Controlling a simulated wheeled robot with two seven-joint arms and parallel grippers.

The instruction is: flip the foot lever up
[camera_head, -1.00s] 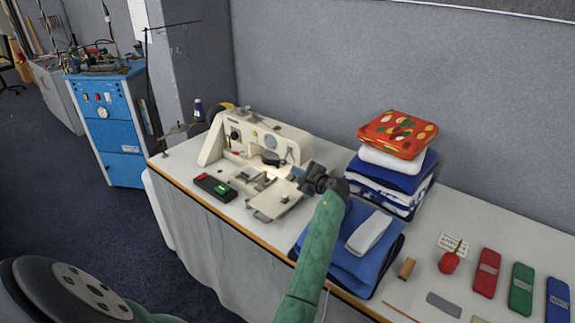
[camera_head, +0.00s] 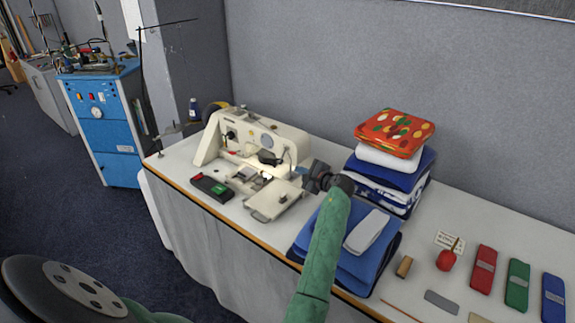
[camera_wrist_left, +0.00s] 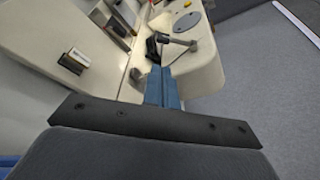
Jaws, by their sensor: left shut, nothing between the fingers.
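The cream sewing machine (camera_head: 232,150) stands at the far left part of the table; it also fills the top of the left wrist view (camera_wrist_left: 205,72). A dark lever-like part (camera_head: 268,158) shows at its head end. In the left wrist view a grey lever with a round tip (camera_wrist_left: 178,42) sticks out there, probably the foot lever; whether it is up or down I cannot tell. My left gripper (camera_head: 308,174) is just right of the machine head. Its blue fingers (camera_wrist_left: 163,85) are shut and empty, pointing toward the lever. Contact is not clear. My right gripper is not in view.
A black box with a green part (camera_head: 213,188) lies in front of the machine. Folded blue cloth (camera_head: 335,225) lies near my left arm, and a folded stack (camera_head: 392,160) stands behind it. Red, green and blue pieces lie far right. The wall is close behind.

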